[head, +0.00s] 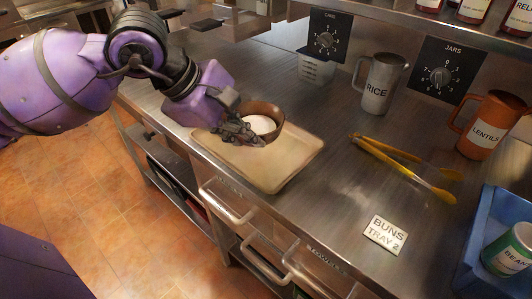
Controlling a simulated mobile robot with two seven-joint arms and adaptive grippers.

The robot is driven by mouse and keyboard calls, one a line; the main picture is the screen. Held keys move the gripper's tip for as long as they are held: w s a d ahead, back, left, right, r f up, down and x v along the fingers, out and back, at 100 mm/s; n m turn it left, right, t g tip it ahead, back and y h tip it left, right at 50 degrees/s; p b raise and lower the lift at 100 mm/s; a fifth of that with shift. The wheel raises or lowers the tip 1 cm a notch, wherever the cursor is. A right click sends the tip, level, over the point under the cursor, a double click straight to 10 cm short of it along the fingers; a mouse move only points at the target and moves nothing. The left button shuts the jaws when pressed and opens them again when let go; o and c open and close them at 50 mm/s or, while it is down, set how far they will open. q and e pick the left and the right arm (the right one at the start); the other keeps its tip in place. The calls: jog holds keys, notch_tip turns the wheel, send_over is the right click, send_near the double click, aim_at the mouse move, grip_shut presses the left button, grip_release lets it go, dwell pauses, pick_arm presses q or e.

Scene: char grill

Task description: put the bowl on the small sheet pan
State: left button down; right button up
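The brown bowl (275,112), with something white inside, is at the far part of the tan small sheet pan (285,170). I cannot tell whether its base rests on the pan or is a little above it. The pan lies flat near the counter's front edge. My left gripper (246,132) is at the bowl's near left side, its dark fingers covering part of the bowl's wall. The fingers overlap the bowl in view, so their grip on it is unclear. My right gripper is out of view.
Yellow-handled tongs (405,166) and a "BUNS TRAY 2" card (385,234) lie to the right. A grey RICE pitcher (379,85), a clear measuring cup (316,68) and an orange LENTILS pitcher (487,126) stand behind. A blue crate (480,235) holds a green can (510,252).

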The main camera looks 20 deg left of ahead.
pick_arm(q)
jog(key=w+f, duration=0.1)
jog(key=f, duration=0.1)
jog(key=w+d+f, duration=0.1)
jog(key=w, duration=0.1)
jog(key=w+d+f, duration=0.1)
jog(key=w+f, duration=0.1)
jog(key=shift+d+f, duration=0.15)
jog(key=shift+f, duration=0.2)
jog(key=f, duration=0.3)
jog(key=shift+w+d+f, duration=0.1)
jog(key=shift+w+f, duration=0.1)
jog(key=shift+f, duration=0.15)
jog(key=shift+f, duration=0.25)
jog(key=c, duration=2)
grip_release()
jog(key=shift+r, duration=0.1)
